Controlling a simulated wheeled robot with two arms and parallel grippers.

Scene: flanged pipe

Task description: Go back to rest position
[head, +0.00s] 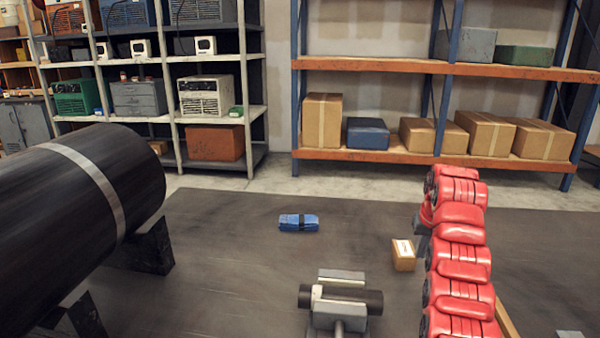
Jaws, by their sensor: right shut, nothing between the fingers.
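My right arm, in red segments, rises at the right of the head view. My right gripper (421,238) shows only as a small grey piece beside the arm, mostly hidden behind it. It is shut and empty, hanging in the air apart from the pipe. My left gripper is out of view. The large black pipe (70,205) with a silver band lies at the left on dark supports (148,250); its near end is cut off by the picture edge.
A short dark cylinder (365,297) lies across a grey stand at the bottom middle. A blue bundle (298,222) and a small cardboard box (403,256) are on the dark floor mat. Loaded shelves (395,157) line the back wall. The mat between pipe and bundle is clear.

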